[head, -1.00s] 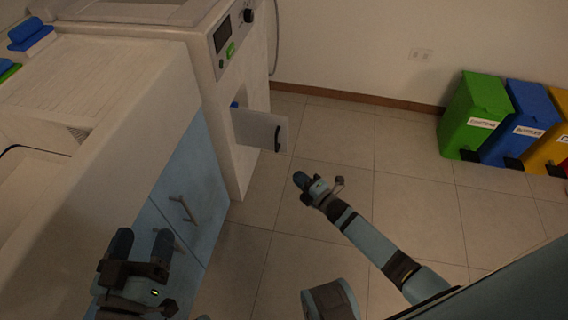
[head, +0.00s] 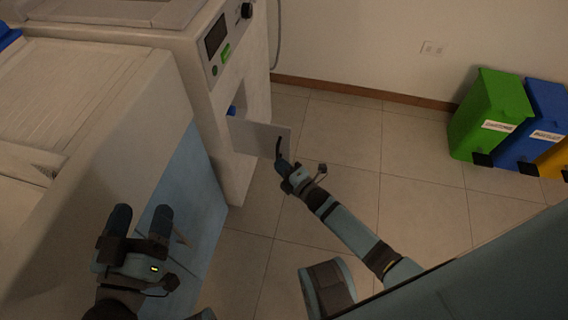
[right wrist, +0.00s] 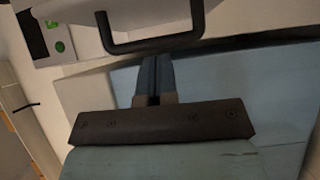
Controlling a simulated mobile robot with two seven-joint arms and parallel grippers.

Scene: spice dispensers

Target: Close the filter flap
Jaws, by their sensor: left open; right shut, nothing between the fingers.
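The filter flap (head: 258,136) is a pale panel standing open, jutting out from the front of the white machine (head: 222,60). It has a dark handle (head: 279,147) near its outer edge. In the right wrist view the dark bar handle (right wrist: 152,45) lies just beyond the fingertips. My right gripper (head: 281,164) is shut and empty at the outer end of the flap, close to the handle; I cannot tell whether it touches. Its shut fingers also show in the right wrist view (right wrist: 154,75). My left gripper (head: 140,220) is open and empty in front of the blue cabinet (head: 180,185).
A white counter (head: 110,90) runs along the left, beside my left gripper. Green (head: 490,115) and blue (head: 530,125) bins stand by the wall at the right, with a yellow one partly in view. The tiled floor right of the flap is clear.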

